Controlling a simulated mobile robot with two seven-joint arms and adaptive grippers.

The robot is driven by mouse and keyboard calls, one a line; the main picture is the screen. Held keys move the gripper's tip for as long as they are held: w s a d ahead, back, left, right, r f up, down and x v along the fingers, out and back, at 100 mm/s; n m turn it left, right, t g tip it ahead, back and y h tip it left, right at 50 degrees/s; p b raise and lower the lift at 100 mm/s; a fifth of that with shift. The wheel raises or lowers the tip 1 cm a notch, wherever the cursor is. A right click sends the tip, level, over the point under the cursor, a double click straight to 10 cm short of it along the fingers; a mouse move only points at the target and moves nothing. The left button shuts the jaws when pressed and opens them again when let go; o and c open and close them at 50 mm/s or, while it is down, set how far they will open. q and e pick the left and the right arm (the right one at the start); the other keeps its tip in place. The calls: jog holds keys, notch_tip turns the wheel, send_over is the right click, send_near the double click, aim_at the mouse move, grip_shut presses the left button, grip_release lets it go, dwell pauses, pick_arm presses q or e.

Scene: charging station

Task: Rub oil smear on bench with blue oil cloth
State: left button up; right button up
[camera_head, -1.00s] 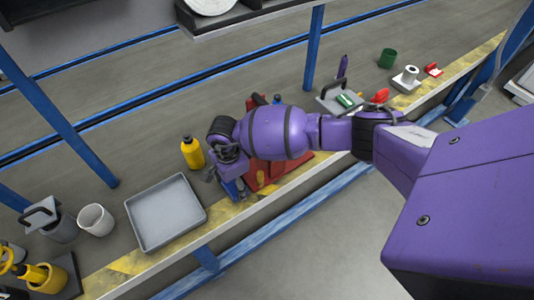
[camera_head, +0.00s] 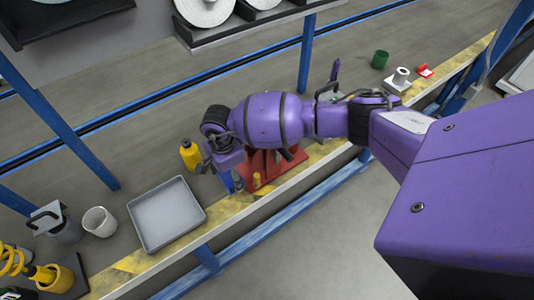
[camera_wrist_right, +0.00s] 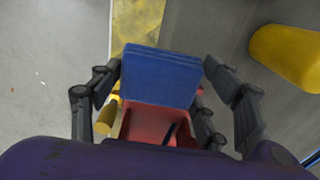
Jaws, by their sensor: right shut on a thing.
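My right gripper (camera_head: 222,172) is over the bench near its front edge, between the yellow bottle and a red stand. In the right wrist view the gripper (camera_wrist_right: 160,88) has its fingers on both sides of the folded blue oil cloth (camera_wrist_right: 162,74) and is shut on it. The cloth (camera_head: 227,182) shows only as a small blue patch in the head view. I cannot make out the oil smear on the bench (camera_head: 150,120). My left gripper is not in view.
A red stand (camera_head: 262,166) is close to the gripper. A yellow bottle (camera_head: 190,155) stands to the left, with a grey tray (camera_head: 140,232) and a white cup (camera_head: 99,222) farther left. Blue posts rise from the bench.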

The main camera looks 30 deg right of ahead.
jog(key=shift+a+r, duration=0.1)
jog(key=shift+w+r+p, duration=0.1)
jog(key=shift+r+p, duration=0.85)
jog(key=shift+r, duration=0.6)
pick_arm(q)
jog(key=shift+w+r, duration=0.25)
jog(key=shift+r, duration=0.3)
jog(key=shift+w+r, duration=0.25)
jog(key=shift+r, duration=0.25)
pick_arm(e)
jog(key=shift+f, duration=0.1)
